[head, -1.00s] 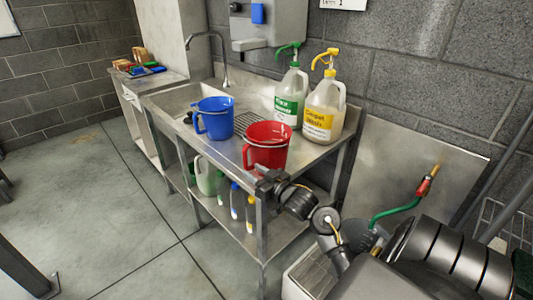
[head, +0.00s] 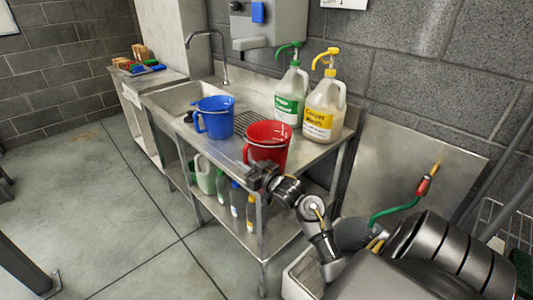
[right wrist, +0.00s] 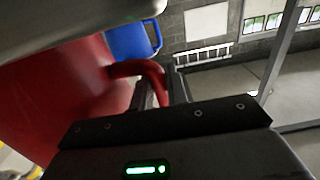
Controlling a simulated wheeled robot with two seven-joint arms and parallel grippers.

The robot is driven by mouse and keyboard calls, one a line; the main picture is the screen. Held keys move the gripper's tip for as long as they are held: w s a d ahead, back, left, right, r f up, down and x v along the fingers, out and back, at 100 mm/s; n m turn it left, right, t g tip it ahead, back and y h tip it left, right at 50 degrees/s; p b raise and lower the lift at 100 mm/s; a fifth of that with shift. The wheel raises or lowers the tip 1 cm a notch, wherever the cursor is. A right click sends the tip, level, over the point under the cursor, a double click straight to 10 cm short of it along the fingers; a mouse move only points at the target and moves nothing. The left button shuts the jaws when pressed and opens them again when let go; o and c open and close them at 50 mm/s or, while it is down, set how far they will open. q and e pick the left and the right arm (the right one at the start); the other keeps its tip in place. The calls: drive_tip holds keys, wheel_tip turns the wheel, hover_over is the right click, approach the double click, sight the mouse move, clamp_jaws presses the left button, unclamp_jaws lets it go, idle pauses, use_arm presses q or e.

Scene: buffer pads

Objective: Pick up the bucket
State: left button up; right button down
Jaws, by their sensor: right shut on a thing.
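A red bucket (head: 268,140) stands upright on the metal counter near its front right edge. A blue bucket (head: 215,118) stands to its left by the sink. My right gripper (head: 254,170) is at the red bucket's front lower left, on its handle side. In the right wrist view, the red bucket (right wrist: 60,90) fills the left, and my right gripper (right wrist: 165,95) is shut on its red handle (right wrist: 150,70). The blue bucket also shows there behind (right wrist: 132,42). My left gripper is not in view.
A green-labelled jug (head: 290,97) and a yellow-labelled jug (head: 323,110) stand behind the red bucket. The sink (head: 185,98) is to the left. Several bottles stand on the lower shelf (head: 275,232). The floor at left is clear.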

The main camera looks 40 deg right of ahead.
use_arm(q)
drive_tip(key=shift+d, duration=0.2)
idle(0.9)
use_arm(e)
drive_tip(key=shift+r, duration=0.15)
drive_tip(key=shift+r, duration=0.1)
idle(0.3)
